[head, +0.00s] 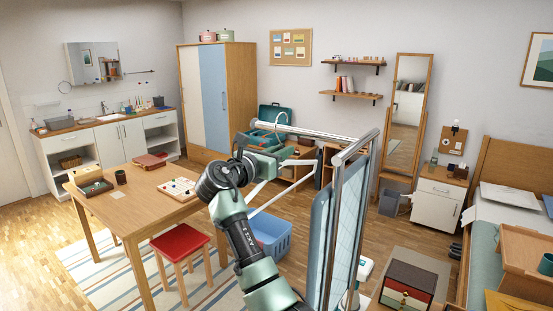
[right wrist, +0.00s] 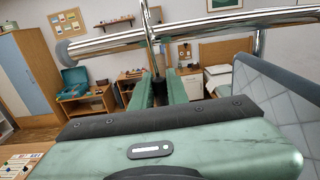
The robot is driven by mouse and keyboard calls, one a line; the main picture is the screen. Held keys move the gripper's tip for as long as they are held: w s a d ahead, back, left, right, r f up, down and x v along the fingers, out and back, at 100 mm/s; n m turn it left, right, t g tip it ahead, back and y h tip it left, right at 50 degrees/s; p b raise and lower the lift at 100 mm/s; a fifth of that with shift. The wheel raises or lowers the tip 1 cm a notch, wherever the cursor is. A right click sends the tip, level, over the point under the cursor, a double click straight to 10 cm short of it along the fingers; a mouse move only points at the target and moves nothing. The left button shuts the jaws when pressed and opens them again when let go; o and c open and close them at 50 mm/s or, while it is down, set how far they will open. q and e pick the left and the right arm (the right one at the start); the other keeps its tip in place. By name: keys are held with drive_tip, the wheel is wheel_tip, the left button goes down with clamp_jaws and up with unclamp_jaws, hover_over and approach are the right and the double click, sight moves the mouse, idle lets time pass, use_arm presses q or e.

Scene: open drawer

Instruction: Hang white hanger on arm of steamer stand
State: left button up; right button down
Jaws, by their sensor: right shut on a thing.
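The white hanger (head: 290,187) is in the head view, its hook at the top near the free end of the stand's arm and its lower bar slanting behind my right gripper. My right gripper (head: 268,147) is shut on the hanger's upper part, just below the arm. In the right wrist view its fingers (right wrist: 162,88) point away, with the hook's neck rising between them. The steamer stand's chrome arm (head: 325,135) runs left from its poles; it also crosses the right wrist view (right wrist: 205,27). Hook and arm overlap; I cannot tell whether they touch. My left gripper is out of view.
The stand's blue padded board (head: 340,235) hangs close to the right of my gripper. A wooden table (head: 135,195), a red stool (head: 180,243) and a blue basket (head: 272,238) stand to the left and below. A bedside cabinet (head: 437,198) and bed are at right.

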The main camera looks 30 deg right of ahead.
drive_tip(key=shift+b+x, duration=0.5)
drive_tip(key=shift+x, duration=0.55)
drive_tip(key=shift+a+f, duration=0.1)
drive_tip(key=shift+f, duration=1.15)
drive_tip(key=c, duration=1.3)
unclamp_jaws()
